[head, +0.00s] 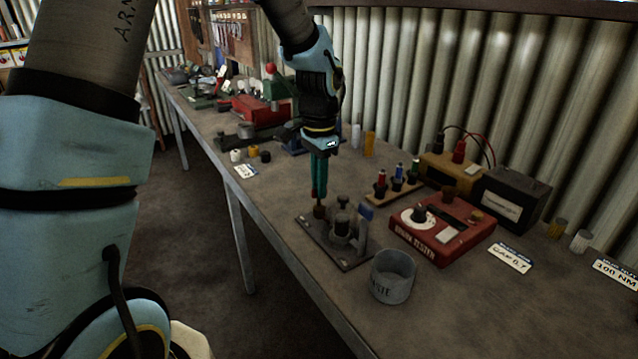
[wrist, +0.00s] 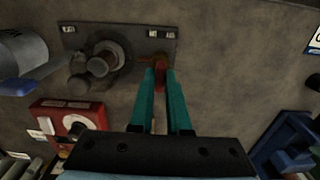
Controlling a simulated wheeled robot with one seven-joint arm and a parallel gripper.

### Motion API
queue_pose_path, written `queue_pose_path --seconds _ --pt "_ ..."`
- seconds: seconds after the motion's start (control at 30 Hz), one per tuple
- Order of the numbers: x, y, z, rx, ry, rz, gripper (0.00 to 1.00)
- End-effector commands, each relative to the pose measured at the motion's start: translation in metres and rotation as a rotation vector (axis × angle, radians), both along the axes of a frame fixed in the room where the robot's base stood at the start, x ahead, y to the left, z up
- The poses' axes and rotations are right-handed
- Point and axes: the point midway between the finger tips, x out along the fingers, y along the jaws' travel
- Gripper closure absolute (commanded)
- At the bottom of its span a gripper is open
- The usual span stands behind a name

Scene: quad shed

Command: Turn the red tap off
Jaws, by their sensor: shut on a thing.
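The tap fixture is a dark metal plate (head: 349,262) with round grey fittings, on the workbench near its front edge. The plate also shows in the wrist view (wrist: 138,41). A blue lever (head: 365,213) stands on the fixture's right side. My gripper (head: 319,196) points down over the fixture's left side. In the wrist view its two teal fingers (wrist: 161,73) are shut on the red tap (wrist: 160,75), which shows as a narrow red part between them. The fingers hide most of the tap, so its exact angle cannot be told.
A grey waste tin (head: 393,278) stands right of the fixture. Behind are a red tester box (head: 440,232), a rack with small screwdriver-like items (head: 395,184) and a black battery box (head: 508,198). A red machine (head: 258,108) stands farther left. Bare bench lies at the front right.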

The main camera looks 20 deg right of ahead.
Motion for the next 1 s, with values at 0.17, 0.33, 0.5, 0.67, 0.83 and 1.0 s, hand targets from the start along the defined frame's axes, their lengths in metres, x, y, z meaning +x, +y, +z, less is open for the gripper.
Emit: queue_pose_path --seconds 0.17,0.33,0.5,0.67,0.83,1.0 --pt "0.001 -0.001 0.001 -0.003 -0.002 -0.002 1.00" --pt "0.000 -0.001 0.001 -0.003 -0.002 -0.002 0.75" --pt "0.000 -0.001 0.000 -0.002 -0.001 -0.001 0.56" --pt "0.000 0.000 0.000 -0.001 -0.001 0.000 0.55" --pt "0.001 -0.001 0.004 -0.002 -0.002 0.000 0.55" --pt "0.001 -0.001 0.027 -0.005 -0.007 0.000 0.55"
